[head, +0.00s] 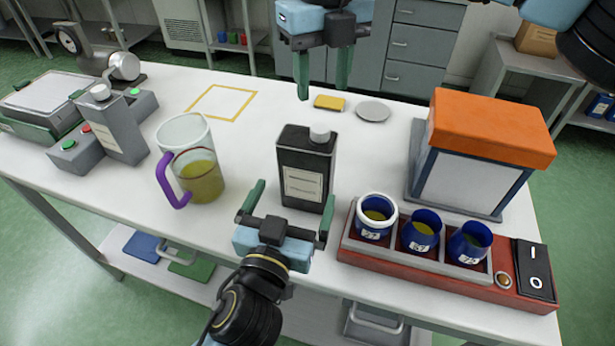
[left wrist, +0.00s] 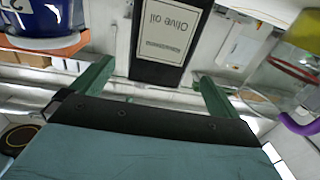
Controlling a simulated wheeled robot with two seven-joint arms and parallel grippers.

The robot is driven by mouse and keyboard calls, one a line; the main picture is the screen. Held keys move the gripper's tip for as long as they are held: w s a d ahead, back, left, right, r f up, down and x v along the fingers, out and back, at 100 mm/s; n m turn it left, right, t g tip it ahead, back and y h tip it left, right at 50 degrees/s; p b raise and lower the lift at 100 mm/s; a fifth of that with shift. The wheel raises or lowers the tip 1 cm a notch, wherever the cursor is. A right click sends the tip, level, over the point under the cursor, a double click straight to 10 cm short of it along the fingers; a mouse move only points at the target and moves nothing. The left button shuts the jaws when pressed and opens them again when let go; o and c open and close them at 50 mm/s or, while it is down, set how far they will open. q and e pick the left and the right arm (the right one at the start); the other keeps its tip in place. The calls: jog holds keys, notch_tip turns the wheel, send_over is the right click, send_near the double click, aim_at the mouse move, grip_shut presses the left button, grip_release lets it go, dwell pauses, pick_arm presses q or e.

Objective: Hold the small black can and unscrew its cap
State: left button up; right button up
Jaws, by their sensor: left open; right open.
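The small black can (head: 302,150) stands upright near the front middle of the white table. Its pale round cap (head: 320,132) is on its top right corner. Its label, reading "Olive oil", shows upside down on the can in the left wrist view (left wrist: 162,62). My left gripper (head: 294,190) is open at the table's front edge, its fingers pointing at the can's label side. In the left wrist view the can appears between and beyond the fingers; contact is not clear. My right gripper (head: 322,92) is open and empty, pointing down above and behind the can.
A jug (head: 203,182) with a purple handle stands left of the can. A red tray (head: 420,272) with three blue cups is at right, before an orange-lidded box (head: 490,125). A grey can (head: 118,130) is further left. A yellow sponge (head: 329,103) and grey disc (head: 373,111) lie behind.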

aim_at(308, 160)
pick_arm(q)
jog(key=x, duration=1)
jog(key=shift+c, duration=0.3)
jog(key=c, duration=1.4)
jog(key=shift+c, duration=0.9)
pick_arm(e)
jog(key=shift+m, duration=0.3)
jog(key=m, duration=1.2)
jog(key=shift+f+m, duration=0.1)
jog(key=shift+m, duration=0.3)
pick_arm(q)
jog(key=shift+s, duration=0.1)
pick_arm(e)
jog(key=shift+f, duration=3.95)
jog(key=shift+c, duration=0.2)
